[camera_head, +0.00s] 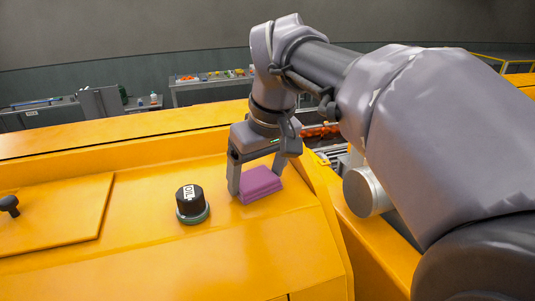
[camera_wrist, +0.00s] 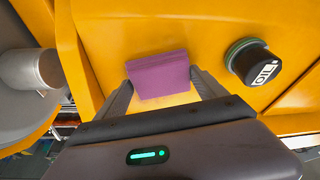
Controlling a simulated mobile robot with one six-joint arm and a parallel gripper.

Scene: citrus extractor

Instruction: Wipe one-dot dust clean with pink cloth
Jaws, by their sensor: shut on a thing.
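The pink cloth (camera_head: 261,184) is a folded, purplish-pink block. My gripper (camera_head: 255,185) is shut on it, with one finger at each side. The cloth also shows between the fingers in the wrist view (camera_wrist: 158,76). It is at or just above the yellow machine surface (camera_head: 240,245); I cannot tell whether it touches. I see no dust dot in either view; the cloth and gripper may hide part of the surface.
A black oil cap (camera_head: 190,199) on a green ring stands left of the cloth. A raised yellow panel (camera_head: 55,215) with a black knob (camera_head: 9,204) lies further left. The machine's edge drops off to the right. Tables with items stand behind.

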